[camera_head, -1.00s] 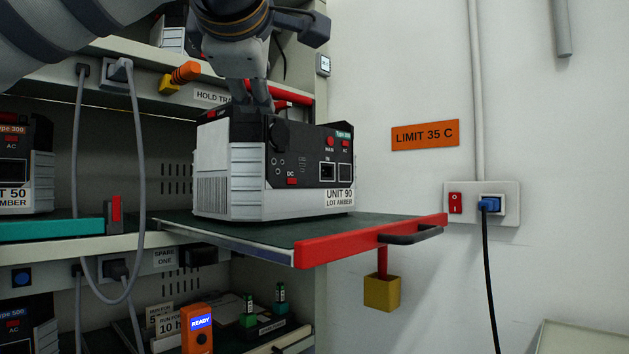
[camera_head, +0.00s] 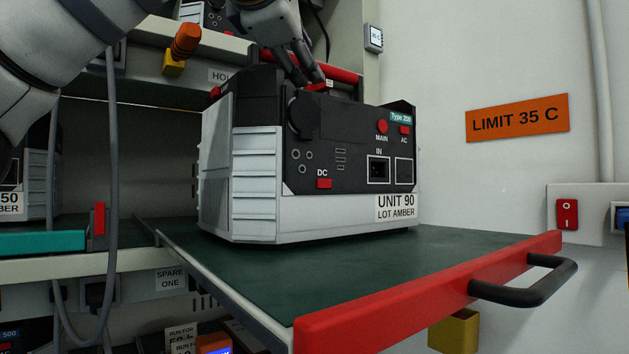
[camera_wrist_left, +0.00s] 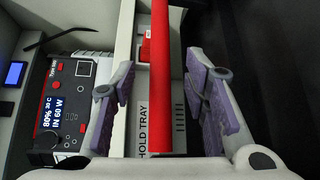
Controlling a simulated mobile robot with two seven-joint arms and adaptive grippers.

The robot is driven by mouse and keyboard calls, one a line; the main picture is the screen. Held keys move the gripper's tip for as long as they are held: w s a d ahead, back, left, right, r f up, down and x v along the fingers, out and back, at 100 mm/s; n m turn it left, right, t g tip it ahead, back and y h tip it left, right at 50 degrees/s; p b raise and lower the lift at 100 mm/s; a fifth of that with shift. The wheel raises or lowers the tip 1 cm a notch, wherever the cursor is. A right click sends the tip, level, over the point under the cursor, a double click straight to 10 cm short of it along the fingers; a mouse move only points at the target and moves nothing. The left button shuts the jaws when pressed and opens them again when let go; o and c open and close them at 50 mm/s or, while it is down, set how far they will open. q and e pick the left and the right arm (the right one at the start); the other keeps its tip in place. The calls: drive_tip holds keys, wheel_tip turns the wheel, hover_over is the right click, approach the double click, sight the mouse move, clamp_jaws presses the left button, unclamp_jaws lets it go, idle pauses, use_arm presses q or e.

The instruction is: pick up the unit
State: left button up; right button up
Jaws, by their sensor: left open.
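The unit (camera_head: 325,155), a white and black box labelled UNIT 90, LOT AMBER, stands upright on a green tray with a red front edge (camera_head: 430,290). A red carry bar (camera_head: 340,74) runs along its top. My left gripper (camera_head: 308,80) comes down from above at this bar. In the left wrist view the red bar (camera_wrist_left: 163,75) runs between the two purple-padded fingers of the open gripper (camera_wrist_left: 163,95), with a gap visible on each side. The fingers do not hold it. My right gripper is not in view.
A black handle (camera_head: 525,283) sticks out from the tray front. Grey cables (camera_head: 112,150) hang at the left by the rack shelves. Another unit (camera_wrist_left: 70,105) with a lit display stands beside the HOLD TRAY shelf edge. The wall at right carries an orange LIMIT 35 C sign (camera_head: 517,119).

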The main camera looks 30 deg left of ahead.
use_arm(q)
drive_tip(key=x, duration=0.2)
drive_tip(key=shift+w, duration=0.3)
drive_tip(key=shift+s, duration=0.1)
clamp_jaws()
drive_tip(key=shift+s+r, duration=0.1)
drive_tip(key=shift+r, duration=0.15)
